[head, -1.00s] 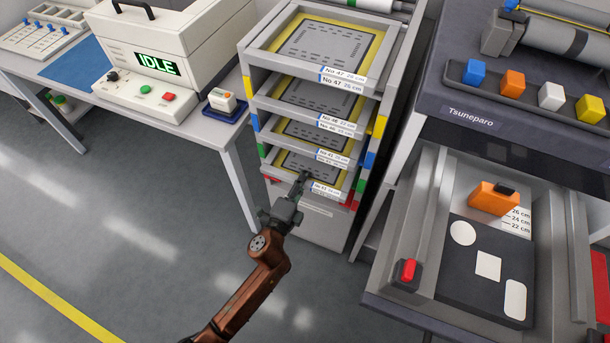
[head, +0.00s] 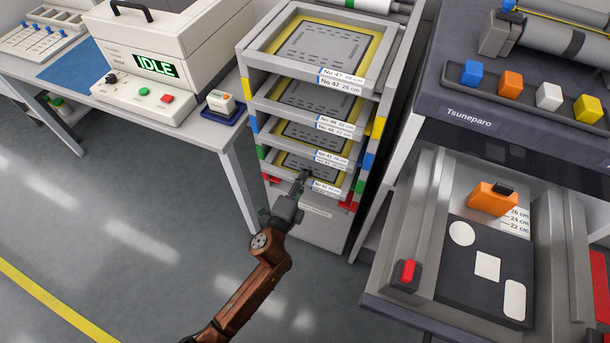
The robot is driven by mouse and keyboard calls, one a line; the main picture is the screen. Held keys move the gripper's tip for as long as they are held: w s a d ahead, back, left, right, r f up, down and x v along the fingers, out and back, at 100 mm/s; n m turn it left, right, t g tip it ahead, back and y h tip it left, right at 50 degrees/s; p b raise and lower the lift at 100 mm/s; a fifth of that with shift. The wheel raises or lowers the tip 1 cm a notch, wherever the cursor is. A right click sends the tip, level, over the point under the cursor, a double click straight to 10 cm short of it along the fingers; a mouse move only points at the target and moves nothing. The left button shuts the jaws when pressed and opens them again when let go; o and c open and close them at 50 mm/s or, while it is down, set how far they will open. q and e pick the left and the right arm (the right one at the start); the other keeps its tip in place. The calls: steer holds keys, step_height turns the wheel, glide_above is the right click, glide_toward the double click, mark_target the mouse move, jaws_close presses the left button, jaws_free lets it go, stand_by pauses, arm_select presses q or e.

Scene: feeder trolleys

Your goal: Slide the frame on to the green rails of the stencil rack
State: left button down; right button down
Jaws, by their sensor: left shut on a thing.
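The stencil rack (head: 318,228) stands in the middle with several grey frames stacked in it. My left gripper (head: 304,176) is shut on the front edge of the lowest frame (head: 282,170), which has a grey stencil with a yellow border and a white label. This frame sits level in the rack mouth. A green rail mark (head: 360,187) shows at the right post and another (head: 262,152) at the left post, close to the frame's sides. The rails inside are hidden, so I cannot tell whether the frame rests on them. My right gripper is out of view.
Frames above carry labels No 47 (head: 342,79) and No 46 (head: 336,125). Red marks (head: 348,206) lie below the green ones. A table with the IDLE machine (head: 160,65) stands left, a dark trolley (head: 470,125) close right. Floor in front is clear.

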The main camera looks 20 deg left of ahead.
arm_select(q)
steer(key=shift+w+r, duration=0.15)
steer(key=shift+w, duration=0.3)
steer(key=shift+w, duration=0.35)
steer(key=c, duration=2)
jaws_free()
steer(key=shift+o, duration=1.3)
